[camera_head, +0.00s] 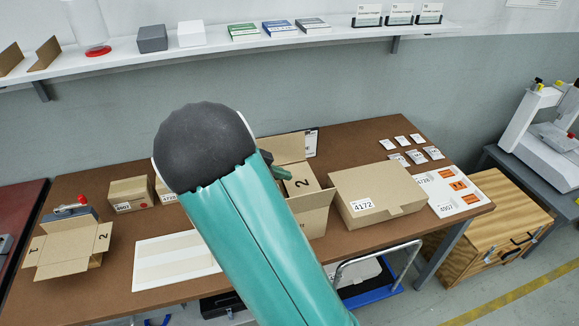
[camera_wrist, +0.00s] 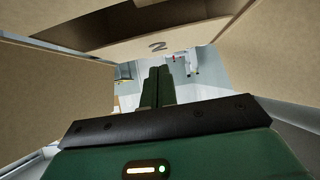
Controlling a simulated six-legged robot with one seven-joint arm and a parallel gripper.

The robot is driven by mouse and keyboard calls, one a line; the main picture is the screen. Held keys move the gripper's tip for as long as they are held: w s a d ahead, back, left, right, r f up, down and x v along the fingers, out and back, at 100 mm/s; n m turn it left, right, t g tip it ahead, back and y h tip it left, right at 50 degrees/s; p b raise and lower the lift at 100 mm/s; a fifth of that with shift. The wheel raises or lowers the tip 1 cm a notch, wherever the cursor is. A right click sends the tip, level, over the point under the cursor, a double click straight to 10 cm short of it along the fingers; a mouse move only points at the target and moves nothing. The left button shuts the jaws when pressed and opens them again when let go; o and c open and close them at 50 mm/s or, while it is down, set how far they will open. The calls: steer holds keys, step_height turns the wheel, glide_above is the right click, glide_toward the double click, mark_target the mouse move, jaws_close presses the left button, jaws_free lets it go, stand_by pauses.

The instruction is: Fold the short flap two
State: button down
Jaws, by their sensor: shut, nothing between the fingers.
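An open cardboard box (camera_head: 318,213) stands at the middle of the table, partly hidden behind my arm. Its short flap marked 2 (camera_head: 301,181) shows beside my gripper (camera_head: 283,173). In the wrist view the flap marked 2 (camera_wrist: 185,43) lies across the top, beyond the fingertips, with a dark opening behind it. Cardboard panels flank my gripper on the left (camera_wrist: 45,90) and right (camera_wrist: 285,60). My gripper's fingers (camera_wrist: 158,75) are together and empty. I cannot tell whether they touch the flap.
A closed carton labelled 4172 (camera_head: 375,190) stands close to the box's right. A second open box (camera_head: 65,252) with flaps marked 1 and 2 stands at the left. Small cartons (camera_head: 130,192) stand behind, and a white sheet (camera_head: 160,262) lies between. A shelf (camera_head: 200,52) runs above.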

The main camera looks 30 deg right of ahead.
steer(key=shift+w+a+f, duration=0.1)
steer(key=shift+a+f, duration=0.1)
steer(key=shift+f, duration=0.35)
steer(key=shift+a+f, duration=0.2)
steer(key=shift+f, duration=0.35)
steer(key=shift+f, duration=0.1)
